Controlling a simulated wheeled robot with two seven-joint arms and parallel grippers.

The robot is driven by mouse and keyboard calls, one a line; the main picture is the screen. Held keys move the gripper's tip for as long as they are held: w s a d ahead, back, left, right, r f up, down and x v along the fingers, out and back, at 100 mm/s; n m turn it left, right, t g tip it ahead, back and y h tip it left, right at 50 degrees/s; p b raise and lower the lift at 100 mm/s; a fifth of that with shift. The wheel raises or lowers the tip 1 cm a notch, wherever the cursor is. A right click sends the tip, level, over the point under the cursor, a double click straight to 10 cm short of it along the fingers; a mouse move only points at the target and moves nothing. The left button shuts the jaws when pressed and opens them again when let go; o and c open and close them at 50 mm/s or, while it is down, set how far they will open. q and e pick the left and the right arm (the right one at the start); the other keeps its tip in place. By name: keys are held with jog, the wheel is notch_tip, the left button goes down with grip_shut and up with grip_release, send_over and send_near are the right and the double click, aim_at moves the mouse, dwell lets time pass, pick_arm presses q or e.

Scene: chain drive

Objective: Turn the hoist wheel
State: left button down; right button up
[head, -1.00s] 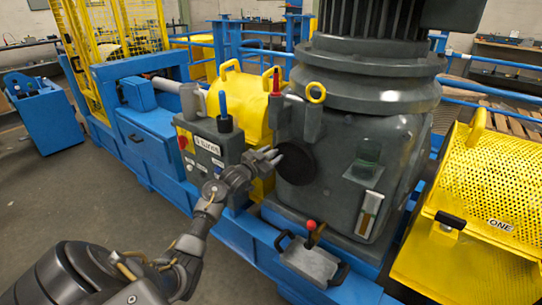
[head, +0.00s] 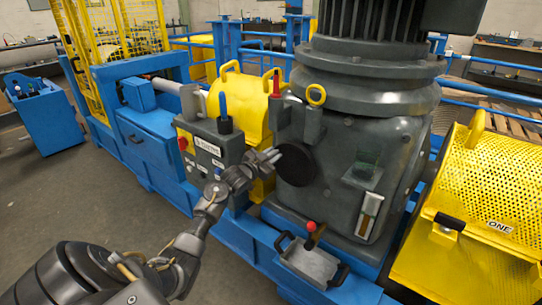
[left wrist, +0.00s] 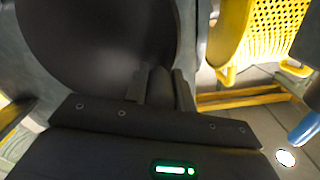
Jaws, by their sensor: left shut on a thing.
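The hoist wheel appears as a round black disc (head: 298,165) on the front of the large grey gear housing (head: 345,150). It also fills the upper left of the left wrist view (left wrist: 90,45), dark and close. My left gripper (head: 268,157) reaches from the left to the disc's left edge. Its fingers (left wrist: 160,88) are shut on the wheel at its edge. The exact grip is dark and partly hidden by the gripper body. My right gripper is in neither view.
A grey control panel (head: 200,150) with a blue-topped lever (head: 224,115) stands close left of my gripper. A red-knobbed lever (head: 311,232) rises below the wheel. A perforated yellow guard (head: 490,195) is at right. Open floor (head: 70,190) lies at left.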

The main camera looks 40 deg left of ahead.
pick_arm(q)
jog(key=shift+d+r+m+p, duration=0.2)
jog(key=shift+d+r+m, duration=0.2)
jog(key=shift+m, duration=0.35)
jog(key=shift+d+r+m+p, duration=0.25)
jog(key=shift+r+m, duration=0.15)
jog(key=shift+m, duration=0.35)
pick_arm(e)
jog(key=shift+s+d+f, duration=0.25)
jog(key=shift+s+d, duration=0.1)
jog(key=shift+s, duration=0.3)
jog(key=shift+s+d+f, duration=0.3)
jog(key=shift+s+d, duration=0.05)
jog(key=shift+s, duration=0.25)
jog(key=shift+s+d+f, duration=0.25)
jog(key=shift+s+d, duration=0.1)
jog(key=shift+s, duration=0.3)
pick_arm(q)
jog(key=c, duration=1.2)
grip_release()
jog(key=shift+o, duration=0.2)
jog(key=s, duration=1)
jog(key=shift+s, duration=0.35)
jog(key=shift+d, duration=0.1)
